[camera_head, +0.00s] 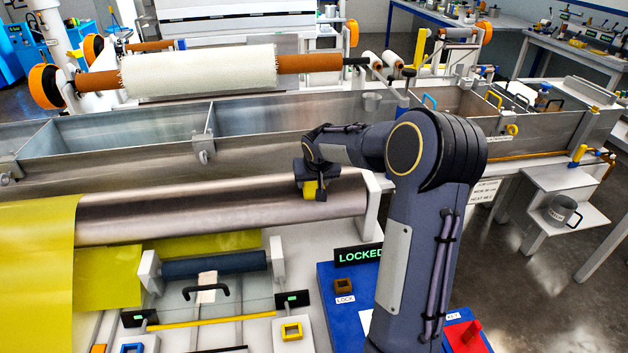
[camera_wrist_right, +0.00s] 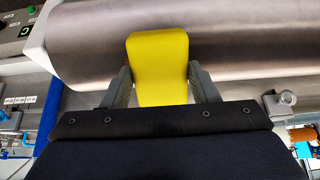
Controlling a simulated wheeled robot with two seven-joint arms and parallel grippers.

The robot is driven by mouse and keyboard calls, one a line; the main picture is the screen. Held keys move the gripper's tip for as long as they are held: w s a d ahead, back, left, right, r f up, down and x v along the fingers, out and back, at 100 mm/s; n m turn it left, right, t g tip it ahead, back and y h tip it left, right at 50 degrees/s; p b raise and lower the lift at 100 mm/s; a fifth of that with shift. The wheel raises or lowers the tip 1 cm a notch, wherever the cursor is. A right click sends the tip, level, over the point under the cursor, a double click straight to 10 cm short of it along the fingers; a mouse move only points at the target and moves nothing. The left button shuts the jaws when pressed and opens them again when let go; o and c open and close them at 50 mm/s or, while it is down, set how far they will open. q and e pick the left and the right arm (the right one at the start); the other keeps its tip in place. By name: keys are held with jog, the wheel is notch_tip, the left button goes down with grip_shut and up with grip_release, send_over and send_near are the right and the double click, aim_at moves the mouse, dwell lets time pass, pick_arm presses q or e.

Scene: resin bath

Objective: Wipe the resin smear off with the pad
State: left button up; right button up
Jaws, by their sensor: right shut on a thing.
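My right gripper (camera_head: 312,182) is shut on a yellow pad (camera_head: 310,190) at the right part of the large metal roller (camera_head: 230,208). In the right wrist view the pad (camera_wrist_right: 158,68) sits between the two fingers of the gripper (camera_wrist_right: 160,85), its far end over the roller's surface (camera_wrist_right: 230,50). I cannot tell whether the pad touches the roller. No resin smear can be made out on the visible part of the roller; the pad and gripper hide some of it. My left gripper is not in view.
A long metal trough (camera_head: 290,120) runs behind the roller. A yellow sheet (camera_head: 35,270) covers the roller's left end. A grey mug (camera_head: 561,209) is on a shelf at right.

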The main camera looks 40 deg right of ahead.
jog(key=shift+b+x, duration=0.65)
jog(key=shift+x, duration=0.4)
dwell(0.4)
jog(key=shift+d, duration=0.1)
jog(key=shift+s+d+r+p, duration=0.1)
jog(key=shift+s+d, duration=0.25)
jog(key=shift+d, duration=0.2)
jog(key=shift+s+d+f+p, duration=0.1)
jog(key=shift+s+d, duration=0.2)
jog(key=shift+d, duration=0.2)
jog(key=shift+s+d+r+p, duration=0.1)
jog(key=shift+s+d, duration=0.25)
jog(key=shift+d, duration=0.2)
jog(key=shift+w+b, duration=0.1)
jog(key=shift+b, duration=0.2)
jog(key=shift+w+a+f+b, duration=0.15)
jog(key=shift+w+a+b, duration=0.15)
jog(key=shift+a, duration=0.25)
jog(key=shift+w+a+f+b, duration=0.15)
jog(key=shift+w+a+b, duration=0.15)
jog(key=shift+a, duration=0.25)
jog(key=shift+w+a, duration=0.3)
jog(key=shift+a, duration=0.4)
